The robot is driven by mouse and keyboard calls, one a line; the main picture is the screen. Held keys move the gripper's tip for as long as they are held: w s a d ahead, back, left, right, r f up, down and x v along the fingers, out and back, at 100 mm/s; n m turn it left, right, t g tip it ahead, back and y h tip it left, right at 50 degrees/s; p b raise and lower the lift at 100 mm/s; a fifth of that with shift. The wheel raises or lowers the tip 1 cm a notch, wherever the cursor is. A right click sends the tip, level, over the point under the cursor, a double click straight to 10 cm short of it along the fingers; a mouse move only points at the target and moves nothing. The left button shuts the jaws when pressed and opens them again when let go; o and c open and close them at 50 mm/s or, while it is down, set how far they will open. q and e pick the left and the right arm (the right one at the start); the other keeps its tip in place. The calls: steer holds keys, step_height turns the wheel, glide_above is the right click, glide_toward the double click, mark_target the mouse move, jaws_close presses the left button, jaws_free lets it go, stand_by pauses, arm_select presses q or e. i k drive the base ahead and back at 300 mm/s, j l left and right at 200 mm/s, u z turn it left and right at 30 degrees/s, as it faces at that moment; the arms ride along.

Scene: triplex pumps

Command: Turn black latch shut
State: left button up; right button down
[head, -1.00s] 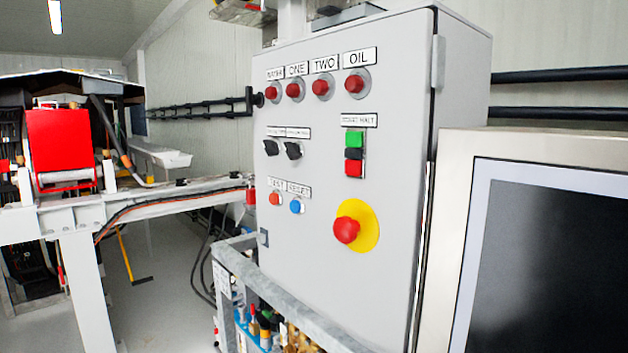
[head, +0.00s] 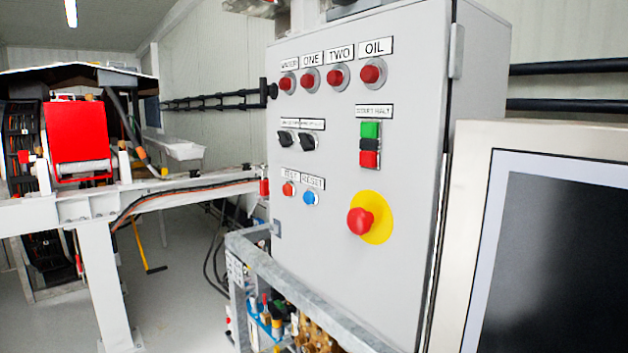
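A grey control cabinet (head: 330,235) stands in the middle of the head view with its front door closed against the body. A small black latch (head: 272,91) sticks out at the left edge of the cabinet, at about the height of the red lamps. It is small, and I cannot tell whether it is turned open or shut. A small dark grey fitting (head: 276,228) sits lower on the same edge. Two black rotary switches (head: 285,139) are on the door front. Neither of my grippers is in view.
A large monitor (head: 560,240) stands close at the right. A metal frame (head: 300,285) with hoses and fittings runs below the cabinet. A red emergency button (head: 361,221) protrudes from the door. A white machine frame (head: 95,270) stands left; open floor (head: 185,310) lies between.

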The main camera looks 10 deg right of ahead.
mark_target(263, 81)
steer(key=i+j, duration=0.15)
steer(key=j, duration=0.35)
steer(key=i+j+z, duration=0.15)
steer(key=j, duration=0.35)
steer(key=i+j, duration=0.15)
steer(key=j, duration=0.35)
steer(key=i+j+z, duration=0.15)
steer(key=j, duration=0.85)
steer(key=i+z, duration=0.05)
